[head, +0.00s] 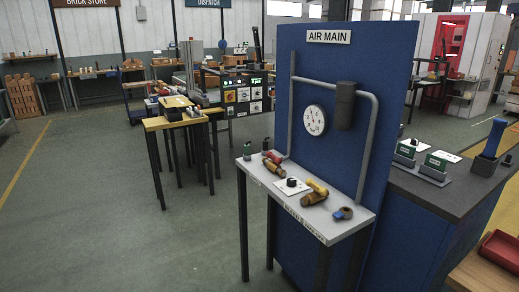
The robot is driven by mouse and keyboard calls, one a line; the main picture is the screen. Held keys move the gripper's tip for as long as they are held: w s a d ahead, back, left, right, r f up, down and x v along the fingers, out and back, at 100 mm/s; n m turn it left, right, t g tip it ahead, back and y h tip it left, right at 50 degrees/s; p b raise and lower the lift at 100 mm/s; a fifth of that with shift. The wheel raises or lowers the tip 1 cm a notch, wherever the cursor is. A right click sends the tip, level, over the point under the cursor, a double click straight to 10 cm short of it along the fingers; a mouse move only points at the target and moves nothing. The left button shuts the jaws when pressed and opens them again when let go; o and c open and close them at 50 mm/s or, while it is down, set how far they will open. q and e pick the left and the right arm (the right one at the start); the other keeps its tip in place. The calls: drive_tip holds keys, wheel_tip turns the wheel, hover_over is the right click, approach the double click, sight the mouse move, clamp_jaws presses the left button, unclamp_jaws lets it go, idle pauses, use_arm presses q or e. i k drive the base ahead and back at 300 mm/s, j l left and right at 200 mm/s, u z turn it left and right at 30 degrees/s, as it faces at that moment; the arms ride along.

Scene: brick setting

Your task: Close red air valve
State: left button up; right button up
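A blue panel (345,62) with an "AIR MAIN" sign stands right of centre. A narrow grey shelf table (345,228) stands at its front. On the shelf's left part lies a red-handled valve (274,156) with a brownish body beside it. Whether its handle is along or across the body is too small to tell. A yellow-handled valve (317,187) with a similar brown body lies further right on the shelf. Neither of my grippers shows in the head view.
A black knob on a white plate (292,186), a blue-and-brown round piece (343,213) and small dark items share the shelf. A round gauge (315,120) and grey pipe are on the panel. A dark counter (447,195) stands right. Open floor (120,210) lies left.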

sight(269, 155)
drive_tip(key=i+j+u, duration=0.15)
drive_tip(key=i+j, duration=0.4)
drive_tip(key=i+j+u, duration=0.1)
drive_tip(key=i+j, duration=0.35)
drive_tip(key=i, duration=0.2)
